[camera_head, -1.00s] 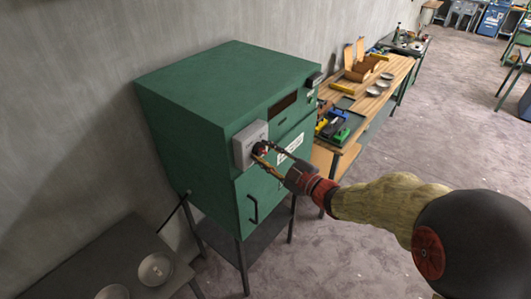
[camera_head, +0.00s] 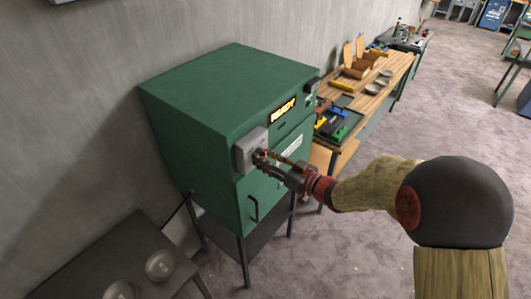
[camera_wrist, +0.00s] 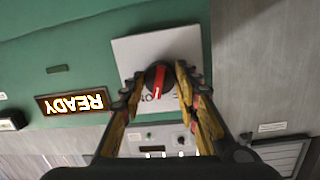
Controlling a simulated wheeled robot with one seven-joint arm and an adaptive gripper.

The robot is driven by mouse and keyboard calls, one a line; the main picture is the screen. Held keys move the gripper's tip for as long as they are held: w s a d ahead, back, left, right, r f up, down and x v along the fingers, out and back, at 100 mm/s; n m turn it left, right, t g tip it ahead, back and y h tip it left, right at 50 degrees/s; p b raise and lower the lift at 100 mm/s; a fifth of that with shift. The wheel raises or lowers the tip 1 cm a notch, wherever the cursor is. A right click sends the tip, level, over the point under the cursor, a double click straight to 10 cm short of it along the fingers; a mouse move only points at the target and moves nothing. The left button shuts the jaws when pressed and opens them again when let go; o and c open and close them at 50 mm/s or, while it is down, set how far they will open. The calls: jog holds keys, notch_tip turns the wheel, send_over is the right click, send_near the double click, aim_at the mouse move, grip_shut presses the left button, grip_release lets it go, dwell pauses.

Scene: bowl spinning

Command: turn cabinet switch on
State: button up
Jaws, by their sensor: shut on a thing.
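The green cabinet (camera_head: 215,110) stands on legs against the wall. A grey switch box (camera_head: 246,148) is on its front and shows as a pale plate (camera_wrist: 127,55) in the wrist view. A round black switch knob (camera_wrist: 152,77) with a red bar sits on the plate. My gripper (camera_head: 262,158) is at the switch box. In the wrist view its two fingers (camera_wrist: 157,84) are shut on the knob, one on each side. The display (camera_head: 283,110) on the cabinet is lit; it reads READY, upside down, in the wrist view (camera_wrist: 75,102).
A wooden workbench (camera_head: 385,85) with trays and small dishes stands to the right of the cabinet. A dark low table (camera_head: 110,255) with round dishes is at the lower left. Open floor (camera_head: 345,250) lies in front of the cabinet.

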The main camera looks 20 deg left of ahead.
jog(key=m+p, duration=0.4)
jog(key=shift+r+g, duration=0.1)
jog(key=shift+g, duration=0.3)
jog(key=shift+w+m, duration=0.1)
jog(key=shift+m, duration=0.3)
jog(key=o, duration=1.2)
jog(key=shift+c, duration=0.2)
jog(key=v, duration=1.2)
jog(key=shift+w+d, duration=0.1)
